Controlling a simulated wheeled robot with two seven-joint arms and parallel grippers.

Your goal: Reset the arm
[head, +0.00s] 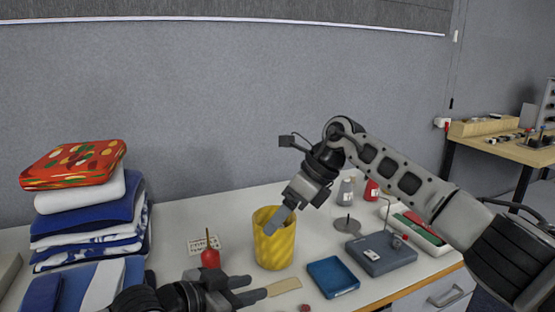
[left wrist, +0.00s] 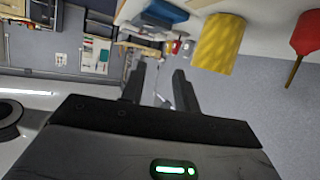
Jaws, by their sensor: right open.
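My left gripper (head: 257,288) reaches in low from the left in the head view. Its two dark fingers stand apart with nothing between them; the left wrist view also shows the open jaws (left wrist: 158,88). My right gripper (head: 271,230) comes from the right and points down and left. Its fingers overlap the mouth of the ribbed yellow container (head: 275,252) in the head view; whether they are inside it or in front of it I cannot tell. I see nothing held in it.
Folded cloths (head: 95,215) are stacked at left. A red bulb-shaped thing (head: 210,258) stands left of the container. A flat wooden piece (head: 284,286) lies by my left fingertips. A blue tray (head: 333,277) and a grey device (head: 385,255) are at right.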

